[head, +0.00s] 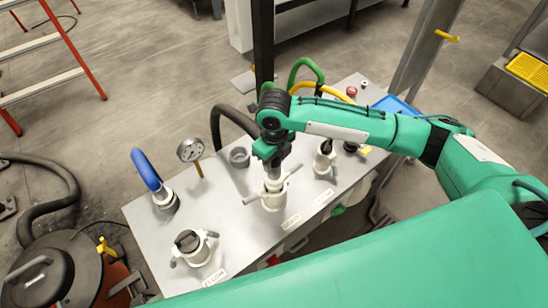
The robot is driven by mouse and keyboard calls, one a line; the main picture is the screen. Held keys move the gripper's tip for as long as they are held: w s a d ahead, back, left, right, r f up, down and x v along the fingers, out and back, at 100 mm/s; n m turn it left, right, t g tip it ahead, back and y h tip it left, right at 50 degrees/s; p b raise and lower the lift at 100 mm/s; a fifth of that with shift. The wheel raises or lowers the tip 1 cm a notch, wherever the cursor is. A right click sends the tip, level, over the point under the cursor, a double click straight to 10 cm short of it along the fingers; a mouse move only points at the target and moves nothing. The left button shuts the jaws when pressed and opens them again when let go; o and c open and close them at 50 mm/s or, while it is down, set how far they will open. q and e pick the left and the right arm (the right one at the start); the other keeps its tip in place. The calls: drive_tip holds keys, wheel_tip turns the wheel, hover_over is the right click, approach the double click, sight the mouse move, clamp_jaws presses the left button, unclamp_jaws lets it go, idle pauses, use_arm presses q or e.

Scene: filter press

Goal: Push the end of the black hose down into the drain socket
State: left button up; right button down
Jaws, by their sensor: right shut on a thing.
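The black hose (231,112) arches up from the left side of the grey panel (140,222) and runs behind my right gripper (270,156). My right gripper points down and is shut on the hose's end, which it mostly hides. A grey end piece (273,172) shows below the jaws, directly over or in the mouth of the white drain socket (273,195). How deep it sits cannot be told. The socket has a lever arm out on each side and a small label in front. My left gripper is not in view.
A grey cup (239,157), a pressure gauge (190,151) and a blue hose (146,169) stand to the left. A white fitting (195,247) sits by the FLUSH label, another (324,160) to the right. Green (305,70) and yellow (331,90) hoses arch behind my right arm.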

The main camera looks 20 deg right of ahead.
drive_tip(key=shift+f+b, duration=0.85)
drive_tip(key=shift+f, duration=1.55)
drive_tip(key=c, duration=0.8)
unclamp_jaws()
